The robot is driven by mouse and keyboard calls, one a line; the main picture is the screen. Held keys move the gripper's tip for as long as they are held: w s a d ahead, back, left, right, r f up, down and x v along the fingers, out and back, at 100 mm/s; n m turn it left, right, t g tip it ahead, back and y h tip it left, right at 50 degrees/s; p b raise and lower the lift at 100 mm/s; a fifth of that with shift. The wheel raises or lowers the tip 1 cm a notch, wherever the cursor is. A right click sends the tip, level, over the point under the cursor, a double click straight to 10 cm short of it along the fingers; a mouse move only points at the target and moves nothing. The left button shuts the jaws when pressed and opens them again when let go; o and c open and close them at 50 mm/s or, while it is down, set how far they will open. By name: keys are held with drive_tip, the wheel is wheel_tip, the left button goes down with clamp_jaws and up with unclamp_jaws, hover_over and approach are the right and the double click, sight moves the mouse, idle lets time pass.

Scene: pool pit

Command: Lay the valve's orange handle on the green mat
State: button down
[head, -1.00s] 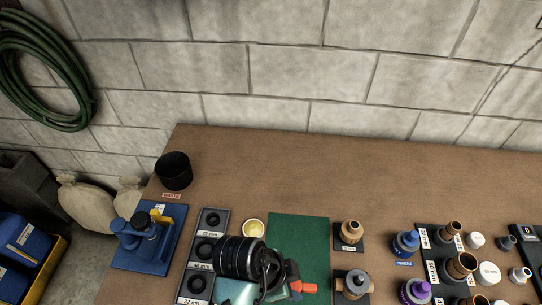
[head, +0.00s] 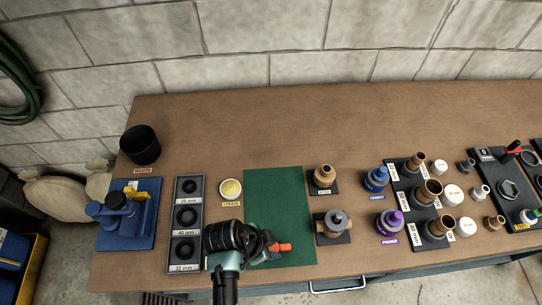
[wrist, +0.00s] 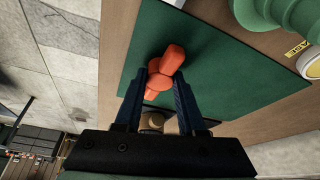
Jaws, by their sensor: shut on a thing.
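The orange handle (head: 282,247) is held by my gripper (head: 268,250) over the near part of the green mat (head: 272,195). In the wrist view the orange handle (wrist: 165,70) lies between the two blue fingers of my gripper (wrist: 165,85), its long end sticking out past them. The green mat (wrist: 215,80) fills the background behind it. I cannot tell whether the handle touches the mat or hangs a little above it. No other part of the valve shows clearly attached to the handle.
Left of the mat are a yellow tin (head: 231,188) and a dark sizing board (head: 187,215). Bottles and pipe pieces stand further right. The mat's far part is bare.

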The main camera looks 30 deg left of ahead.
drive_tip(key=shift+f, duration=0.2)
drive_tip(key=c, duration=0.5)
unclamp_jaws()
drive_tip(key=shift+r, duration=0.1)
